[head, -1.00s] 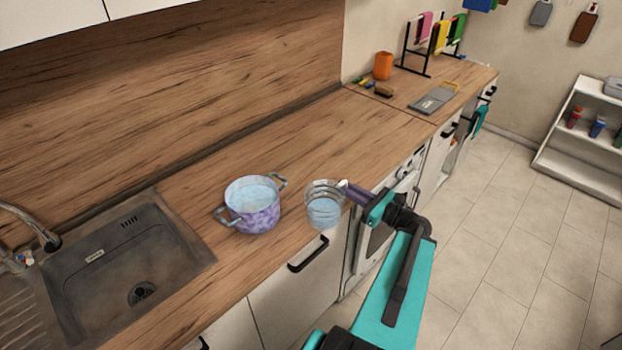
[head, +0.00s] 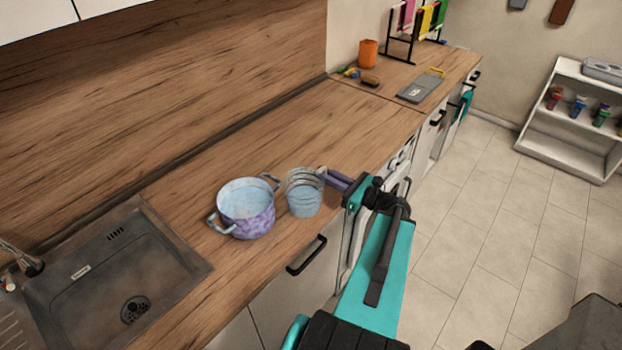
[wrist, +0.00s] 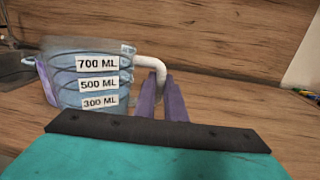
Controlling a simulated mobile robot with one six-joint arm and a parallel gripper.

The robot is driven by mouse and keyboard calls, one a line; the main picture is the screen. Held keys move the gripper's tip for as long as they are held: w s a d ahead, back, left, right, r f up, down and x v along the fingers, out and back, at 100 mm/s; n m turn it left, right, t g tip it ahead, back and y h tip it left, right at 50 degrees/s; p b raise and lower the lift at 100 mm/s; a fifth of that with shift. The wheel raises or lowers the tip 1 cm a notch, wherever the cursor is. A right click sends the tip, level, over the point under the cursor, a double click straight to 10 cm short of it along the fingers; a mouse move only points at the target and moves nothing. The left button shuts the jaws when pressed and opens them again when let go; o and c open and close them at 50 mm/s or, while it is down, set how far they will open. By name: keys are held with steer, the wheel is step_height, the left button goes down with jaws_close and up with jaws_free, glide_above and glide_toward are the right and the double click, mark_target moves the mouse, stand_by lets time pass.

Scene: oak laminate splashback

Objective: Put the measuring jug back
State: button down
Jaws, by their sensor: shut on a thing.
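The measuring jug (head: 305,200) is clear and bluish, with coiled rings near its top. In the wrist view the jug (wrist: 85,75) shows 700, 500 and 300 ML labels and a pale handle (wrist: 151,66). My gripper (head: 326,174) has purple fingers and reaches in from the right, shut on the jug's handle. In the wrist view the fingers (wrist: 162,92) meet the handle. The jug looks about upright over the front part of the wooden worktop (head: 350,130). I cannot tell whether its base touches the worktop.
A purple-mottled pot (head: 252,222) with bluish contents stands close to the left of the jug. A sink (head: 115,275) lies farther left. An orange cup (head: 368,53), a grey board (head: 420,88) and a rack (head: 400,48) stand at the far end. Worktop behind the jug is clear.

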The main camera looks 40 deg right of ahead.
steer(key=shift+d+f+b, duration=0.1)
steer(key=shift+b, duration=0.2)
steer(key=w+d+b, duration=0.1)
steer(key=b, duration=0.2)
steer(key=w+d+b, duration=0.1)
steer(key=b, duration=0.3)
steer(key=shift+f, duration=0.2)
steer(key=shift+w+d+b, duration=0.1)
steer(key=shift+d+b, duration=0.1)
steer(key=shift+b, duration=0.65)
steer(key=w+d+b, duration=0.1)
steer(key=b, duration=0.8)
steer(key=shift+w+d+f+b, duration=0.1)
steer(key=shift+d+b, duration=0.1)
steer(key=shift+b, duration=0.1)
steer(key=w+d+p, duration=0.3)
steer(key=w+d, duration=0.4)
steer(key=d, duration=0.1)
steer(key=shift+f, duration=0.3)
steer(key=shift+f+p, duration=0.7)
steer(key=shift+f, duration=1.1)
